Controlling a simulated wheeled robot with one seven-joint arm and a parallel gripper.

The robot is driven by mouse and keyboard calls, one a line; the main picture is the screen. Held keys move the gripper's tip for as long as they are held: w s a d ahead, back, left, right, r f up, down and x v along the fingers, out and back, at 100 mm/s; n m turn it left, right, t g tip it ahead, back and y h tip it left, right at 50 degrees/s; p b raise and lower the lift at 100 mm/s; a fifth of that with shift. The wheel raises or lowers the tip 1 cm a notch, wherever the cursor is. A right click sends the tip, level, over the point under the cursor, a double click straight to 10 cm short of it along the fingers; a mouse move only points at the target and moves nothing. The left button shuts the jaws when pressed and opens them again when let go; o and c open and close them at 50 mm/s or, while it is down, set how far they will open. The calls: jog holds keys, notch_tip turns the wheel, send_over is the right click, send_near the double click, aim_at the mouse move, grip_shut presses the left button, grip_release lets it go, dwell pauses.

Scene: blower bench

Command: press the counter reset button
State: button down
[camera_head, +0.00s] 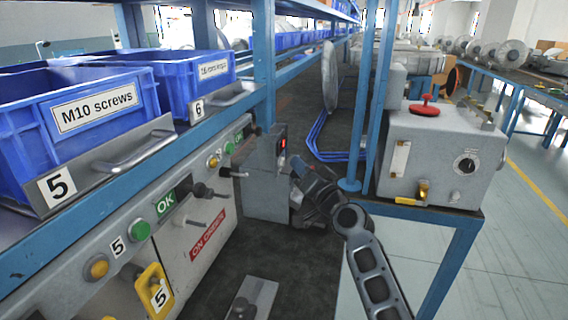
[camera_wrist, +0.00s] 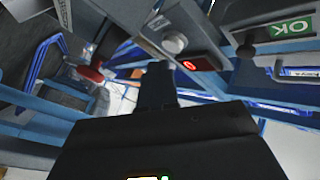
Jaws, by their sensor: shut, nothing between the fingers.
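The counter (camera_head: 280,143) is a grey box with a small red lit display, standing at the end of the shelf panel in the head view. In the wrist view its red digit display (camera_wrist: 190,65) reads as 0, and a round pale button (camera_wrist: 174,42) sits beside it; I take this as the reset button. My gripper (camera_head: 300,172) is just right of and below the counter in the head view. In the wrist view its dark fingers (camera_wrist: 157,80) are shut and empty, pointing toward the button with a gap that I cannot measure. The button is not discernible in the head view.
Blue bins (camera_head: 85,105) stand on the left shelf above a panel with green buttons (camera_head: 140,229) and levers. A blue post (camera_head: 264,70) rises near the counter. A grey box (camera_head: 440,155) with a red knob (camera_head: 424,107) stands on the right.

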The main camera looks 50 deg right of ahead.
jog(key=shift+s, duration=0.1)
jog(key=shift+s+d+b, duration=0.25)
jog(key=shift+s+b, duration=0.2)
jog(key=shift+s, duration=0.3)
jog(key=shift+s+d+b, duration=0.3)
jog(key=shift+s+b, duration=0.2)
jog(key=shift+s, duration=0.25)
jog(key=shift+s+d+b, duration=0.25)
jog(key=shift+s+b, duration=0.2)
jog(key=shift+s, duration=0.3)
